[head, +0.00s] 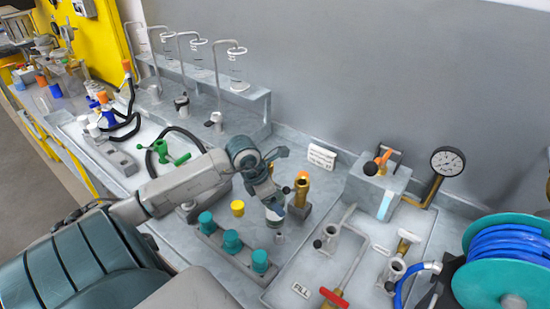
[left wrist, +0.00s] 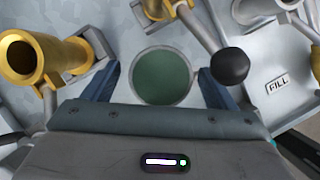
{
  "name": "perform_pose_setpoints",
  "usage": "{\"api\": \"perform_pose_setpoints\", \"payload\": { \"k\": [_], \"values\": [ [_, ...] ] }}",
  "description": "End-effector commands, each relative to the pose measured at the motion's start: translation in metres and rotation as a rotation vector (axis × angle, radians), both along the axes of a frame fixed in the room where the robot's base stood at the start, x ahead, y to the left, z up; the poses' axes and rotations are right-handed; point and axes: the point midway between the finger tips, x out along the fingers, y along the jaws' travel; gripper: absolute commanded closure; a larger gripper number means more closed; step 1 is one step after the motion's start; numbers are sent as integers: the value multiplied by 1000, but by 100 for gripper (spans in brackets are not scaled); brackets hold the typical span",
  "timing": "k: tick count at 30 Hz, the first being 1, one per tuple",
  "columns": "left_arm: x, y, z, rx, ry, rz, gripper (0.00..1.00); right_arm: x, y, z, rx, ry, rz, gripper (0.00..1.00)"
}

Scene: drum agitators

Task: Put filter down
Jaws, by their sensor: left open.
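A round filter (left wrist: 163,77), with a dull green top face and a pale rim, sits between my left gripper's fingers in the left wrist view. My left gripper (left wrist: 158,88) is open, with a gap on each side of the filter. In the head view my left gripper (head: 274,205) points down at the bench, right of the teal-capped block. A small grey cylinder (head: 275,219) shows just under it, partly covered; I cannot tell for sure that it is the filter. My right gripper is in neither view.
A brass cylinder (head: 301,191) stands close right of my left gripper. A grey block with teal caps (head: 231,242) stands to its left. A yellow cap (head: 237,208) is behind that block. A black ball knob (left wrist: 230,66) is close to one finger. The red-handled valve (head: 333,298) is at front right.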

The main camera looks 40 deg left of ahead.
Motion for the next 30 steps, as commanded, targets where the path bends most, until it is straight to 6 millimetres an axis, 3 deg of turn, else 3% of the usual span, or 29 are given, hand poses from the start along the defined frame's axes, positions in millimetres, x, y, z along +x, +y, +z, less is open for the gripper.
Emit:
{"api": "perform_pose_setpoints", "payload": {
  "k": [7,17,25,30],
  "values": [
    [9,-5,-23,-2,1,1,21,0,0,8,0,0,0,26],
    [10,-6,-28,0,1,0,21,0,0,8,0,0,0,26],
    [10,-6,-28,0,1,0,70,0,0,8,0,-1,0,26],
    [10,-6,-28,0,0,0,71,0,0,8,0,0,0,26]
  ]
}}
